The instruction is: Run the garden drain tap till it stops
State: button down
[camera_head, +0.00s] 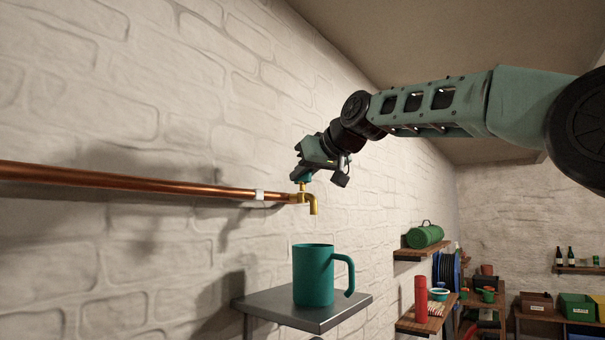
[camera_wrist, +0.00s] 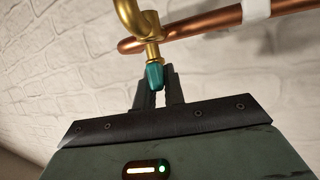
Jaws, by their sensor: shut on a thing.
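The brass tap (camera_head: 313,204) sits at the end of the copper pipe on the white brick wall, its spout bent downward. It also shows in the wrist view (camera_wrist: 130,20). Its small teal handle (camera_wrist: 155,77) is on top of the brass stem. My gripper (camera_head: 304,174) is above the tap, its fingers shut on the teal handle. In the wrist view the fingertips (camera_wrist: 158,88) close around the handle's end. A teal mug (camera_head: 313,276) stands upright below the spout on a grey shelf (camera_head: 273,304). I cannot make out any water, and the mug's inside is hidden.
The copper pipe (camera_head: 130,182) runs along the wall to the left, with a white clip (camera_head: 259,195). Air around the mug is clear.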

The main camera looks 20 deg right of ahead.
jog(key=shift+r, duration=0.1)
jog(key=shift+a+m+h+p, duration=0.1)
jog(key=shift+m+h+p, duration=0.3)
jog(key=shift+h, duration=0.2)
jog(key=shift+a+m+t+h+p, duration=0.1)
jog(key=shift+m+t+h+p, duration=0.35)
jog(key=shift+m+h, duration=0.5)
jog(key=m+h+b, duration=0.1)
jog(key=m+h, duration=0.2)
jog(key=h, duration=0.1)
jog(key=shift+f, duration=0.2)
jog(key=m+g+h, duration=0.1)
jog(key=m+h, duration=0.2)
jog(key=shift+r, duration=0.15)
jog(key=m+g+h+p, duration=0.2)
jog(key=m+h, duration=0.1)
jog(key=shift+r+m+h, duration=0.2)
jog(key=shift+m+h, duration=0.05)
jog(key=m+g+h+p, duration=0.2)
jog(key=p, duration=0.1)
jog(key=shift+f+m+g, duration=0.15)
jog(key=shift+m+g, duration=0.1)
jog(key=shift+m, duration=0.15)
jog(key=shift+d+f, duration=0.1)
jog(key=shift+d, duration=0.1)
